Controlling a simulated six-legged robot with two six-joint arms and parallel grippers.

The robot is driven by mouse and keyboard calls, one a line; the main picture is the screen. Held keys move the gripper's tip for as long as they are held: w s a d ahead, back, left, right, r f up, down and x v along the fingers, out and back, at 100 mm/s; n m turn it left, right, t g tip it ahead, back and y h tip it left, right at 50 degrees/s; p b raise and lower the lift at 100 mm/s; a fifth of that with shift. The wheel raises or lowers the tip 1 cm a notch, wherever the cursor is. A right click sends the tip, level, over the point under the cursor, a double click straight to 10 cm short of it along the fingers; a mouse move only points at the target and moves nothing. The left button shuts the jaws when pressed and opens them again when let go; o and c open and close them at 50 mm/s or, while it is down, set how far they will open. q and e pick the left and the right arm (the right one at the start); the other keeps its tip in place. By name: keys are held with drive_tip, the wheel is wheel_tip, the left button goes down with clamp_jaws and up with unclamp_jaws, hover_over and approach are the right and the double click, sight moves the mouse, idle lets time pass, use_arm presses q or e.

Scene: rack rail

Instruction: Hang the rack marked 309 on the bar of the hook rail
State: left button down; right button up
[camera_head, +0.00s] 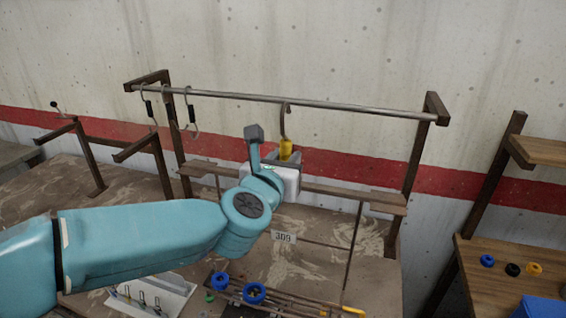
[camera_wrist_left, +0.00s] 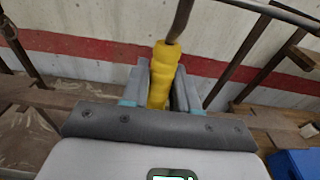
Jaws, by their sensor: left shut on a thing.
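My left gripper (camera_head: 286,160) is shut on the yellow grip (camera_head: 286,147) of a dark metal hook (camera_head: 284,122). The grip also shows between the jaws in the left wrist view (camera_wrist_left: 162,72). The hook's upper end overlaps the grey bar (camera_head: 220,95) of the hook rail in the head view; I cannot tell whether it rests on it. The wrist view cuts off the hook's top. A white tag marked 309 (camera_head: 283,237) shows below the gripper, with thin dark rods of the rack (camera_head: 354,238) beside it. My arm hides part of the rack. My right gripper is not in view.
Dark S-hooks (camera_head: 190,110) hang at the bar's left. Blue rings (camera_head: 254,293) lie low in front. A white holder (camera_head: 150,296) stands front left. A wooden shelf (camera_head: 500,270) with small coloured rings and a blue bin (camera_head: 540,307) are at right.

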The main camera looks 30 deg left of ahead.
use_arm(q)
drive_tip(key=shift+w+a+r, duration=0.15)
drive_tip(key=shift+w+a, duration=0.1)
drive_tip(key=shift+w, duration=0.25)
drive_tip(key=shift+x, duration=1)
drive_tip(key=shift+w+a+r+p, duration=0.1)
drive_tip(key=shift+w+r+p, duration=0.05)
drive_tip(key=shift+w+p, duration=0.25)
drive_tip(key=x, duration=0.3)
drive_tip(key=p+x, duration=0.1)
drive_tip(key=shift+w+r, duration=0.2)
drive_tip(key=shift+w, duration=0.2)
drive_tip(key=shift+s, duration=0.15)
